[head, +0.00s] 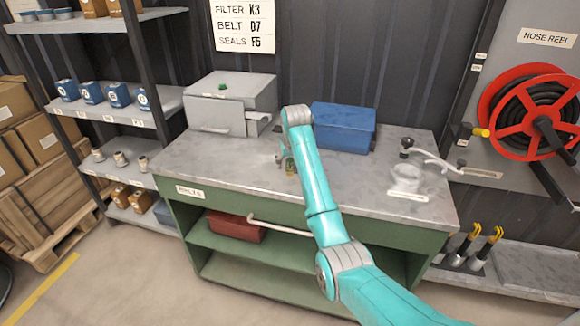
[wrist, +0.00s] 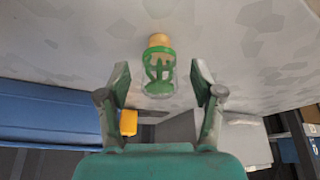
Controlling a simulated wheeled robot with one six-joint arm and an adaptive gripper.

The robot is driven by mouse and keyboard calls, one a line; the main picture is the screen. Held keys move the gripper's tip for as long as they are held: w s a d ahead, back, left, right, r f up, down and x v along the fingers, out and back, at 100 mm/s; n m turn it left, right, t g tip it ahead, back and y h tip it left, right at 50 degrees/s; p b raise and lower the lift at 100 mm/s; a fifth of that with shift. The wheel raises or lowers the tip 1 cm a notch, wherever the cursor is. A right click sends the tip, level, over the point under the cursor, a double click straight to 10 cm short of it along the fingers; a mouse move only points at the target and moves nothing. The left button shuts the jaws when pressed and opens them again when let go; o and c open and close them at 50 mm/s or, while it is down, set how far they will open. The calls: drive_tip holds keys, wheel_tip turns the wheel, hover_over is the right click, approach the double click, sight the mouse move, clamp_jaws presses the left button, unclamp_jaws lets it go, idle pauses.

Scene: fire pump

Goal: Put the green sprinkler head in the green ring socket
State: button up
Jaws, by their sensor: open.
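The green sprinkler head (wrist: 159,70) shows in the wrist view, with a brass-coloured end at the top and a clear cover around its green frame. It is between the two open fingers of my gripper (wrist: 160,82), with a gap on each side. In the head view the sprinkler head (head: 289,166) is a small green and brass shape at the workbench top, partly hidden by my arm. A small green piece (head: 222,87) sits on top of the grey box (head: 215,115); I cannot tell whether it is the green ring socket.
The blue box (head: 344,127) stands on the workbench (head: 385,185) behind my arm. A grey curved handle (head: 432,158) and a pale round fitting (head: 406,177) are at the right. A hose reel (head: 530,110) hangs further right. The bench's front left is clear.

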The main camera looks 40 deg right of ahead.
drive_tip(key=shift+w+d+f, duration=0.1)
drive_tip(key=shift+w+f, duration=0.05)
drive_tip(key=shift+f, duration=0.3)
clamp_jaws()
drive_tip(key=shift+r, duration=0.1)
